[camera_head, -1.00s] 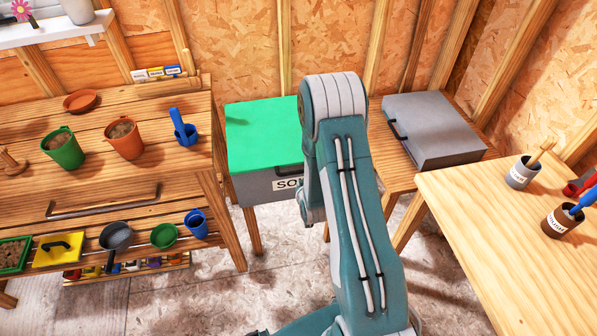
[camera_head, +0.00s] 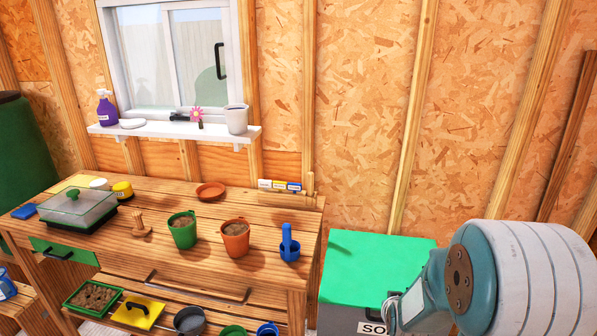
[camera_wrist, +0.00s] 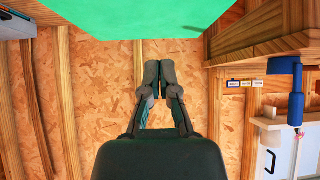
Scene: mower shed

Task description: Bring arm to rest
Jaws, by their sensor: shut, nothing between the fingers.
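My gripper (camera_wrist: 151,82) shows in the wrist view with its two grey fingers close together and nothing between them. It hangs in free air, with the wooden wall behind it and the green-lidded box (camera_wrist: 120,18) along the top of that view. In the head view my arm fills the lower right, in front of the right part of the green-lidded box (camera_head: 372,255). The gripper itself does not show in the head view.
A wooden bench (camera_head: 130,205) on the left holds a green pot (camera_head: 183,232), an orange pot (camera_head: 235,241), a blue scoop (camera_head: 289,246) and a clear-covered tray (camera_head: 78,208). A white windowsill (camera_head: 170,131) is above. The wall above the box is clear.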

